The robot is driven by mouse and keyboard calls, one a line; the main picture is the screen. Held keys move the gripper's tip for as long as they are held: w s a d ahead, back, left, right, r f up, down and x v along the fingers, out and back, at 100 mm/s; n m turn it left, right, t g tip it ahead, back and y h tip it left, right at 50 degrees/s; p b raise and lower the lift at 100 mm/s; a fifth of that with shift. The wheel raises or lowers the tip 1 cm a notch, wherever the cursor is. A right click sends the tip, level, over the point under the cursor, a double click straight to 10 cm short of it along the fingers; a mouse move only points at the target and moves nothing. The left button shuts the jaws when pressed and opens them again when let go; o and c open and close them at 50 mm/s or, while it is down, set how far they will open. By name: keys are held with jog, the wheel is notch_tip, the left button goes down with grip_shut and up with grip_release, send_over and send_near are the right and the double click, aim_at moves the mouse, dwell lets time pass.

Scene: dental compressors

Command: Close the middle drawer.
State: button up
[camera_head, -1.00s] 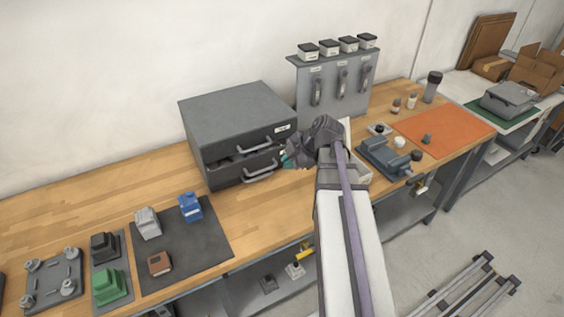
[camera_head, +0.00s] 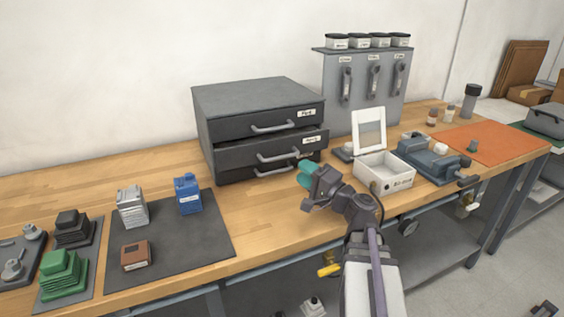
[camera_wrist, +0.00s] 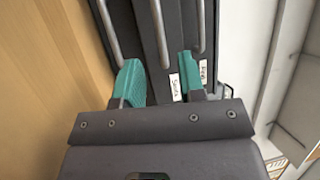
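The grey drawer cabinet (camera_head: 250,98) stands at the back of the wooden bench with three drawers. Its middle drawer (camera_head: 235,156) juts slightly past the top drawer (camera_head: 230,130); the bottom drawer (camera_head: 235,176) sits below, partly hidden. My gripper (camera_head: 306,172) is by the cabinet's lower right front, its teal fingertips pointing at the drawer fronts. In the wrist view the gripper (camera_wrist: 159,60) is open and empty, its fingers apart to either side of the middle handle (camera_wrist: 160,30). I cannot tell whether they touch the drawer front.
A white box with a raised lid (camera_head: 385,168) stands right of my gripper. A grey rack (camera_head: 362,92) stands behind it, and a vise (camera_head: 432,160) lies farther right. A dark mat (camera_head: 180,245) holds small items at left. The bench directly before the cabinet is clear.

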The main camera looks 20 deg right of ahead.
aim_at(283, 158)
jog(key=p+x, duration=0.1)
jog(key=x, duration=0.7)
jog(key=shift+w+a, duration=0.2)
jog(key=shift+w, duration=0.15)
grip_shut()
